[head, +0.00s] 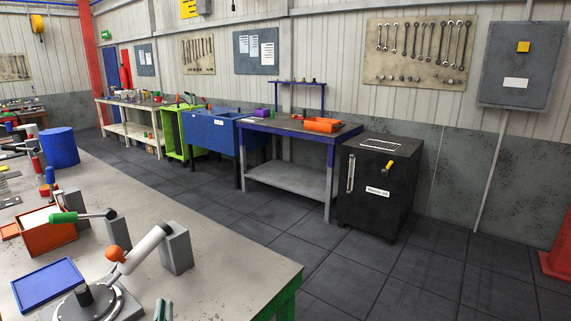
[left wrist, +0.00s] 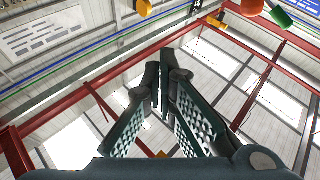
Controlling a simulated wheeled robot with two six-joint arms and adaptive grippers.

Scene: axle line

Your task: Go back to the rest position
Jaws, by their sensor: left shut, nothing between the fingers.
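My left gripper (head: 163,309) shows only as dark green fingertips at the bottom edge of the head view, in front of the grey workbench (head: 225,266). In the left wrist view the two fingers of my left gripper (left wrist: 164,85) point up toward the roof. Their tips are close together, with only a thin gap and nothing held. The rest of the left arm is out of the head view. My right gripper is in neither view.
Dark floor (head: 330,270) is clear toward the black cabinet (head: 378,200). Red roof beams (left wrist: 95,95) show overhead.

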